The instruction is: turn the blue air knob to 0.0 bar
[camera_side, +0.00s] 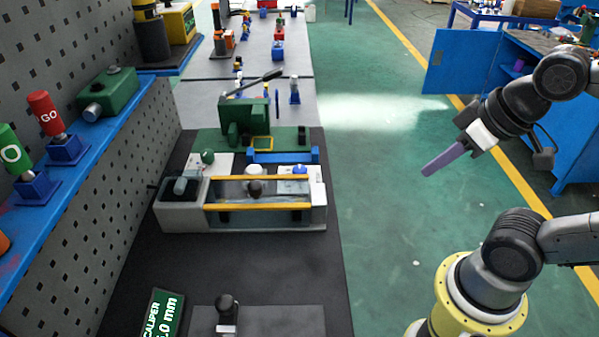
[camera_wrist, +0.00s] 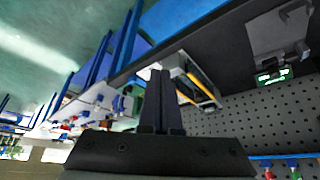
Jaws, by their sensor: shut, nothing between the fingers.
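A small blue knob (camera_side: 300,169) sits on a white block at the right end of a grey fixture (camera_side: 175,215) with two yellow bars, on the dark bench. Any scale or pressure reading by it is too small to read. My gripper (camera_side: 427,171) is in the air to the right of the fixture, over the green floor, well apart from the knob. Its purple-grey fingers are together and empty. In the wrist view the shut fingers (camera_wrist: 160,75) point up the picture, with yellow bars of the fixture partly behind them. I cannot make out the knob there.
A green knob (camera_side: 208,156) stands on a white plate at the fixture's left. A green machine block (camera_side: 243,120) with a lever is behind. A pegboard wall and a blue shelf (camera_side: 120,130) stand left. Air between gripper and fixture is clear.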

